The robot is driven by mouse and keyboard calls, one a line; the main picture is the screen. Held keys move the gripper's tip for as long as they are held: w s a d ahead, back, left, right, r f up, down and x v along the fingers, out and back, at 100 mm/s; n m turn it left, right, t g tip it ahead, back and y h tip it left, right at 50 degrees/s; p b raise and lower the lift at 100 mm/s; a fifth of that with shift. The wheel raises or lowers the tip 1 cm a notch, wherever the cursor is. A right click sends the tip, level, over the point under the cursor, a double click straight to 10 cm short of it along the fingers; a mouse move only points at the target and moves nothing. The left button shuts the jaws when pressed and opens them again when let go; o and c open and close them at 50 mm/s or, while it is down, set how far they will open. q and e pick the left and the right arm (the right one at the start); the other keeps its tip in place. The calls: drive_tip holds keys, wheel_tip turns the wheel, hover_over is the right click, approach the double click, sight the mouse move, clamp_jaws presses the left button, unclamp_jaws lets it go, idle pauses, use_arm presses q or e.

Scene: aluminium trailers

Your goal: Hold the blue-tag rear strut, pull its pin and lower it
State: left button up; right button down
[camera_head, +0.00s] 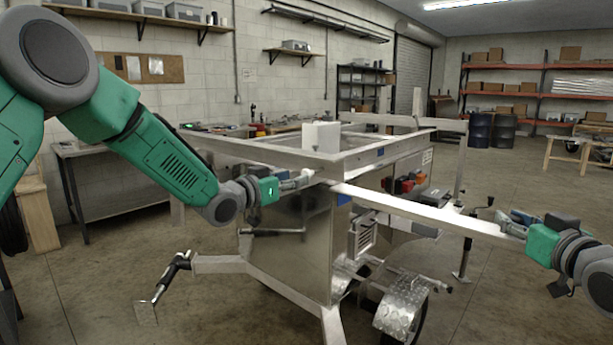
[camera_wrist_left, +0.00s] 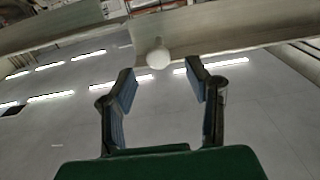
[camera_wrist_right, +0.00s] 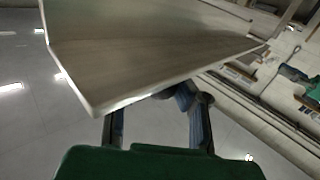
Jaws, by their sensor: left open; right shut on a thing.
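A long aluminium strut (camera_head: 430,211) sticks out nearly level from the trailer's near top corner towards the right. A blue patch (camera_head: 344,198) shows just below its trailer end. My right gripper (camera_head: 512,226) is shut on the strut's free end; the strut (camera_wrist_right: 150,65) fills the upper right wrist view and hides part of the fingers. My left gripper (camera_head: 300,180) is open beside the trailer's top corner. In the left wrist view, a pale round knob (camera_wrist_left: 158,55), seemingly the pin's head, sits on the metal beam, ahead of and between the open fingertips, apart from them.
A workbench (camera_head: 110,150) is at left. Open floor lies at right below the strut.

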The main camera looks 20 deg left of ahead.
sight(314, 172)
use_arm(q)
drive_tip(key=x, duration=0.5)
clamp_jaws()
